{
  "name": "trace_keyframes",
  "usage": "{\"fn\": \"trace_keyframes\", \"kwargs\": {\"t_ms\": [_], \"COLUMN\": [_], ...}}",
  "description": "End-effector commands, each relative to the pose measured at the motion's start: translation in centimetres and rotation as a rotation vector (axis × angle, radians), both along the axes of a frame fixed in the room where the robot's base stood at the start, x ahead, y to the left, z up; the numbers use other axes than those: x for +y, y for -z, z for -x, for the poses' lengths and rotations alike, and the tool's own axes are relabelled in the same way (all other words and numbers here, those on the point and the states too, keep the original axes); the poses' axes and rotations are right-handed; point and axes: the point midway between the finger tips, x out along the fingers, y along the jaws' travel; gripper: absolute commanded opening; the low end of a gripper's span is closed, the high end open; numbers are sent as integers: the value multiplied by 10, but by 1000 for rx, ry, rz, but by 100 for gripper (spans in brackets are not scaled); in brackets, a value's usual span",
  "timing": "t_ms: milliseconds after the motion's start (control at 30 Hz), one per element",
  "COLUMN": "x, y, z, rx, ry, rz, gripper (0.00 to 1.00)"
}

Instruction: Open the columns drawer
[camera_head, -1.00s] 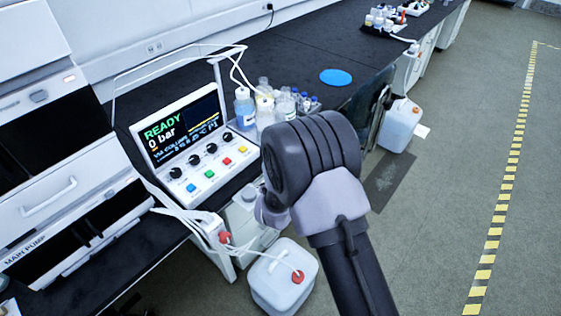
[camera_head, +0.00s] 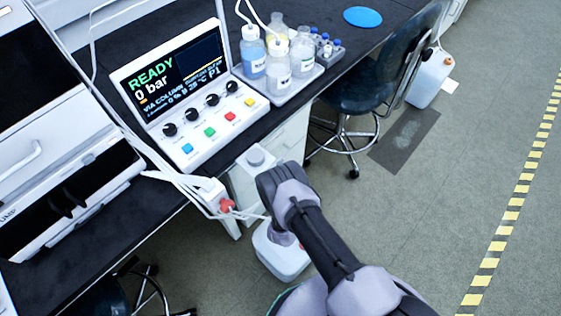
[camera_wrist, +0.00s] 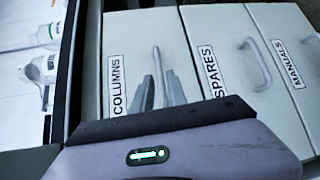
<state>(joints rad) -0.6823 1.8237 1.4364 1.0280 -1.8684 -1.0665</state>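The columns drawer (camera_wrist: 128,65) is a pale front labelled COLUMNS, filling the middle-left of the wrist view. Its bar handle (camera_wrist: 157,62) runs up and down in that view. My gripper (camera_wrist: 160,78) is open, with one grey finger on each side of the handle in the picture. Whether the fingers touch the handle or reach around it, I cannot tell. The drawer looks closed. In the head view the white drawer cabinet (camera_head: 291,139) stands under the bench, partly hidden by my arm, and my fingertips are hidden.
The spares drawer (camera_wrist: 228,55) and manuals drawer (camera_wrist: 285,50) lie beside it in the wrist view. A white jug (camera_head: 280,258) stands on the floor near my arm. A chair (camera_head: 372,92) is right of the cabinet. Bottles (camera_head: 303,57) and a control panel (camera_head: 200,110) are on the bench.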

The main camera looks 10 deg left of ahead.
Motion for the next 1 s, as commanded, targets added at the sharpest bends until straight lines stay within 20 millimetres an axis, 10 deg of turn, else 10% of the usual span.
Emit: {"fn": "trace_keyframes", "kwargs": {"t_ms": [333,1000], "x": [12,14], "y": [8,7], "z": [-51,-55], "rx": [0,1], "ry": [2,0], "rz": [-2,-1], "gripper": [18,0]}}
